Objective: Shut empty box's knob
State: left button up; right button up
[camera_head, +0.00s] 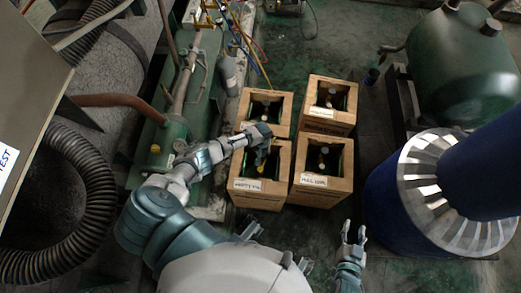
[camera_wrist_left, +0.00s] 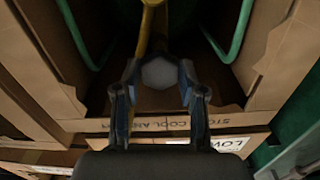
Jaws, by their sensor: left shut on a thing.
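The front-left cardboard box (camera_head: 240,199) has a label that is hard to read in the head view. It is open on top, and a yellow hose fitting shows inside. My left gripper (camera_head: 263,143) reaches down into its opening. In the left wrist view the fingers (camera_wrist_left: 160,82) are shut on a pale, many-sided knob (camera_wrist_left: 160,73), one finger on each side. The yellow hose (camera_wrist_left: 147,28) rises just beyond the knob. My right gripper (camera_head: 353,233) is open and empty near the floor at lower right, apart from the boxes.
Three more open boxes stand close by: back left (camera_head: 285,108), back right (camera_head: 343,120) and front right (camera_head: 327,198). Green machinery (camera_head: 160,150) stands at left. A blue cylinder (camera_head: 385,205) and a green tank (camera_head: 450,65) stand at right. Green bars (camera_wrist_left: 235,35) flank the knob.

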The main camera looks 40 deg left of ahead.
pick_arm(q)
jog(key=m, duration=0.2)
jog(key=shift+s+f+m, duration=0.1)
jog(key=shift+m, duration=0.3)
jog(key=m, duration=0.3)
jog(key=shift+m, duration=0.3)
jog(key=m, duration=0.3)
jog(key=shift+m, duration=0.3)
jog(key=m, duration=0.2)
jog(key=shift+m, duration=0.4)
jog(key=m, duration=0.3)
jog(key=shift+m+b, duration=0.4)
jog(key=m, duration=0.2)
jog(key=shift+a+m, duration=0.1)
jog(key=shift+m, duration=0.2)
jog(key=shift+m+b, duration=0.5)
jog(key=shift+m, duration=1.6)
pick_arm(e)
jog(key=shift+w+a+r+t+y, duration=0.2)
jog(key=shift+w+r+t, duration=0.2)
jog(key=shift+r+t, duration=0.2)
jog(key=shift+w+a+r+t+y, duration=0.25)
jog(key=shift+w+r+t, duration=0.25)
jog(key=shift+r, duration=0.2)
jog(key=shift+w+a+r+t+y, duration=0.2)
jog(key=shift+w+r+t, duration=0.15)
jog(key=shift+r+t, duration=0.3)
jog(key=shift+s, duration=0.1)
